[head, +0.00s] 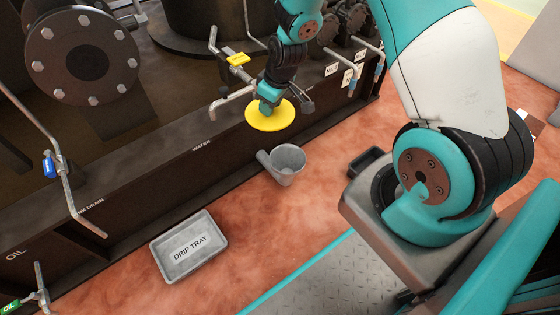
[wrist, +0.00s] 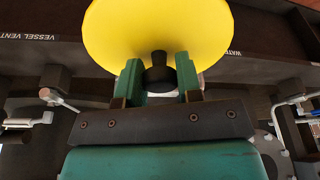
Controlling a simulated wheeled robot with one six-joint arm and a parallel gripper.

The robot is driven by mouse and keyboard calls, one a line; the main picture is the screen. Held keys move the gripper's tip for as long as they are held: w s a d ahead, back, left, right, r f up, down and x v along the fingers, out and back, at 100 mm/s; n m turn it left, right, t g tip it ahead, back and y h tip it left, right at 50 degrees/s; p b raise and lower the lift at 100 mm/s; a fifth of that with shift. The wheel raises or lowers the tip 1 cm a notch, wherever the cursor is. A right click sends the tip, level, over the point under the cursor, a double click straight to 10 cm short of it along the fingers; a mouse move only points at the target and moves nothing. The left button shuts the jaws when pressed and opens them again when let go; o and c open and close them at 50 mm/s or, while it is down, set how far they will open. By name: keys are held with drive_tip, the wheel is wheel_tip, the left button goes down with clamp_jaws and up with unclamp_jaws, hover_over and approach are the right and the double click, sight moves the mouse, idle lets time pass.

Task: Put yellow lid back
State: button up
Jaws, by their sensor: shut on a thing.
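The yellow lid (head: 270,116) is a round disc held in the air in front of the dark machine's front beam in the head view. In the wrist view the yellow lid (wrist: 158,28) fills the top middle, with a black knob at its centre. My gripper (head: 271,96) is above the lid in the head view. In the wrist view my gripper's green fingers (wrist: 158,76) are shut around the black knob. A grey cup with a handle (head: 286,163) stands on the floor below and slightly right of the lid; its open top faces up.
A grey drip tray (head: 188,247) lies on the reddish floor at lower left. A small dark tray (head: 368,161) is beside my base. A yellow-handled valve pipe (head: 238,60) is close to the left of my gripper. A blue-handled pipe (head: 50,165) stands further left.

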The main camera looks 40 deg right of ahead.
sight(287, 111)
drive_tip(key=d+n, duration=0.1)
drive_tip(key=n, duration=0.1)
drive_tip(key=s+d+n+y+b, duration=0.1)
drive_tip(key=n, duration=0.1)
drive_tip(key=d+n+g, duration=0.1)
drive_tip(key=n, duration=0.1)
drive_tip(key=shift+s+f, duration=0.25)
drive_tip(key=shift+s, duration=0.1)
drive_tip(key=n, duration=0.1)
drive_tip(key=d+n+b, duration=0.1)
drive_tip(key=shift+s+n+y, duration=0.3)
drive_tip(key=shift+s+y, duration=0.05)
drive_tip(key=shift+y, duration=0.05)
drive_tip(key=shift+s+d+f+n+g, duration=0.15)
drive_tip(key=shift+n+g, duration=0.15)
wheel_tip(287, 111, down, 19)
drive_tip(key=b, duration=1)
drive_tip(key=shift+f, duration=0.2)
drive_tip(key=shift+f, duration=0.15)
drive_tip(key=shift+f, duration=0.15)
drive_tip(key=o, duration=1)
